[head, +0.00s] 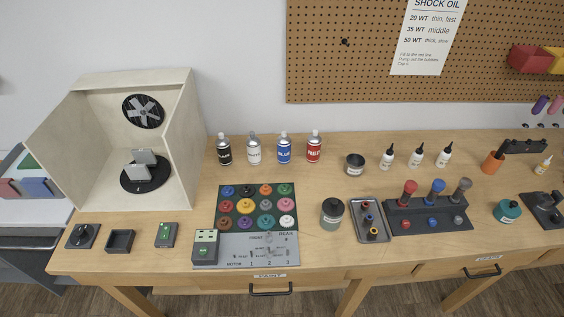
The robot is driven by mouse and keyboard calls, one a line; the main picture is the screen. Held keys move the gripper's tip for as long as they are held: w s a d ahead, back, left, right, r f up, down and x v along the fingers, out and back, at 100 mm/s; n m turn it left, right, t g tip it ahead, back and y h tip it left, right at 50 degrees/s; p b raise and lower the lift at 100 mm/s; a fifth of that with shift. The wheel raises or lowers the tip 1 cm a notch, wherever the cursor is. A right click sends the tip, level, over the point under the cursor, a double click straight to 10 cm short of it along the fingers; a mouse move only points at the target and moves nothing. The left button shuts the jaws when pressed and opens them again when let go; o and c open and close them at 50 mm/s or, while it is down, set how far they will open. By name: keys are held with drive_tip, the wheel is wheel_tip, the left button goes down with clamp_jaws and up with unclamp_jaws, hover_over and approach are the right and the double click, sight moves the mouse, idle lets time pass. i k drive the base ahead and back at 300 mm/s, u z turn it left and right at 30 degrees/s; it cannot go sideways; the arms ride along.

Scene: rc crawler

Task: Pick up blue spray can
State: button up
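The blue spray can (284,149) stands upright at the back of the wooden workbench, near the wall. It has a blue body, a light cap and a white label band. It is third from the left in a row of spray cans, between a white can (254,150) and a red can (314,148). A black can (224,151) stands at the row's left end. Small gaps separate the cans. My gripper does not show in the head view.
A wooden spray booth (188,140) with a fan stands left of the cans. In front lies a dark tray of coloured pots (227,222). A dark grey tin (355,164) and white bottles (387,158) stand to the right. A pegboard (330,60) hangs behind.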

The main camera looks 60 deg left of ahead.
sight(283, 143)
drive_tip(key=k, duration=1.75)
drive_tip(key=u, duration=1.55)
drive_tip(key=i, duration=1.05)
drive_tip(key=z, duration=0.1)
